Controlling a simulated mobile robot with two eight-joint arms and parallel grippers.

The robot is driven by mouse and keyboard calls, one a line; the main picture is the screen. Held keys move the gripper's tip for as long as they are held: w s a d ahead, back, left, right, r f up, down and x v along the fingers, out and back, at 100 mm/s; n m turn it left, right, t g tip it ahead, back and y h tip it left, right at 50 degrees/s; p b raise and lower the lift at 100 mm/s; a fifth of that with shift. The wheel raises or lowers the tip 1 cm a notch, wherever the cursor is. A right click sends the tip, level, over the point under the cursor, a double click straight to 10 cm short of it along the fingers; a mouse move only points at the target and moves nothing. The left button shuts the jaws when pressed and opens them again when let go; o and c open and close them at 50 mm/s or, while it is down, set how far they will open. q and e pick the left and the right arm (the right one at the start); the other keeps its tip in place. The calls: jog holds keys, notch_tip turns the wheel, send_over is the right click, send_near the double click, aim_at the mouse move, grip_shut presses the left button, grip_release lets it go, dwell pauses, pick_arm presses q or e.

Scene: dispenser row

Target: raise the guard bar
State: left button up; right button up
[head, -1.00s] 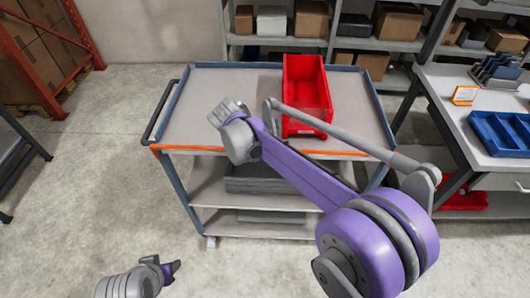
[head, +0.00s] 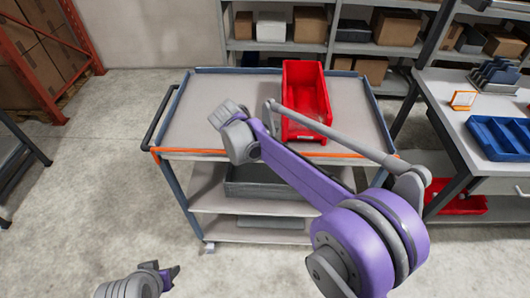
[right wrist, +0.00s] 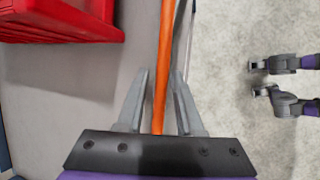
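The guard bar looks to be the orange bar (head: 200,151) along the front edge of the grey cart (head: 205,105); it is level with the cart top. My right arm crosses in front of its middle in the head view, and hides my right gripper there. In the right wrist view my right gripper (right wrist: 160,75) has its two grey fingers apart, with the orange bar (right wrist: 161,75) running between them. Gaps show beside the bar, and I cannot tell how deep it sits. My left gripper (head: 170,272) is low at the front, away from the cart, its fingers unclear.
A red bin (head: 305,95) stands on the cart top; it shows at the upper left in the right wrist view (right wrist: 60,22). A table with blue trays (head: 500,138) is at the right. Shelves with boxes are behind. Floor at the left front is clear.

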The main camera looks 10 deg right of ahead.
jog(key=shift+o, duration=0.5)
jog(key=v, duration=1.1)
jog(key=shift+d, duration=0.1)
